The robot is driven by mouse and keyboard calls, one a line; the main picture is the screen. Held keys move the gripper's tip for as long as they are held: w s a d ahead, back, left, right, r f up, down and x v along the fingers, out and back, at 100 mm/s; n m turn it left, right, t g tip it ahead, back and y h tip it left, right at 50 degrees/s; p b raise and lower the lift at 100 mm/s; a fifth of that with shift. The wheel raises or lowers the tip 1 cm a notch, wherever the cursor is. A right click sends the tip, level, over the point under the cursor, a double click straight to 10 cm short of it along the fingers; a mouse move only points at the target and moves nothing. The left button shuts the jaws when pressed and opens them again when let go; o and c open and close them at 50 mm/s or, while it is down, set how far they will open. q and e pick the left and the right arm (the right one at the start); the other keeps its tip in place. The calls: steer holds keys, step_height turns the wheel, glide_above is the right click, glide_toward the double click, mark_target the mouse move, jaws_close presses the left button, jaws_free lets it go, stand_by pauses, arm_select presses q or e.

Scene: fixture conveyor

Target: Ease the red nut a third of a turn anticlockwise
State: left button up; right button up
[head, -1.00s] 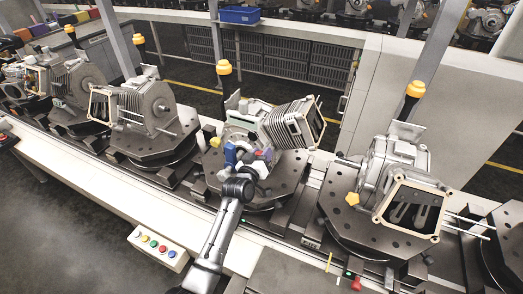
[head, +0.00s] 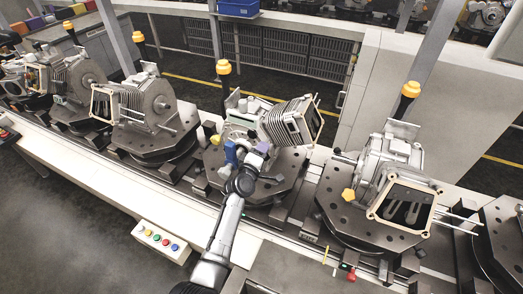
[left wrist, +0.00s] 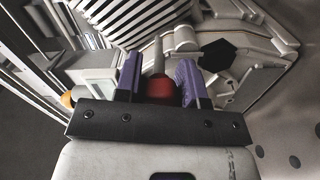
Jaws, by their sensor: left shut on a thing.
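The red nut (left wrist: 162,86) shows in the left wrist view between the two purple fingers of my left gripper (left wrist: 157,75). A pale rod (left wrist: 158,55) rises just beyond it. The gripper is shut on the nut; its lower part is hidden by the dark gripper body. In the head view my left gripper (head: 259,158) reaches the front of the middle engine casing (head: 290,122), and the nut is hidden there. My right gripper is not in view.
The casing stands on a dark octagonal fixture plate (head: 287,188). A blue part (head: 231,152) and a yellow part (head: 215,141) are close left of my gripper. Another casing (head: 392,170) stands on the right. A button box (head: 159,240) is on the front ledge.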

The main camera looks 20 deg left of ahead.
arm_select(q)
steer(key=shift+r+n+p, duration=0.1)
steer(key=shift+n+p, duration=0.3)
steer(key=shift+n, duration=1.8)
steer(key=o, duration=0.9)
steer(key=shift+s, duration=0.1)
steer(key=shift+s+p, duration=0.25)
steer(key=shift+p, duration=0.15)
steer(key=shift+s+a+p, duration=0.2)
steer(key=shift+s+p, duration=0.8)
steer(key=shift+s, duration=1.2)
steer(key=shift+s+a+p, duration=0.2)
steer(key=shift+s+p, duration=0.8)
steer(key=shift+s, duration=1.15)
steer(key=shift+s+a+p, duration=0.2)
steer(key=shift+s+p, duration=0.8)
steer(key=shift+s, duration=1.2)
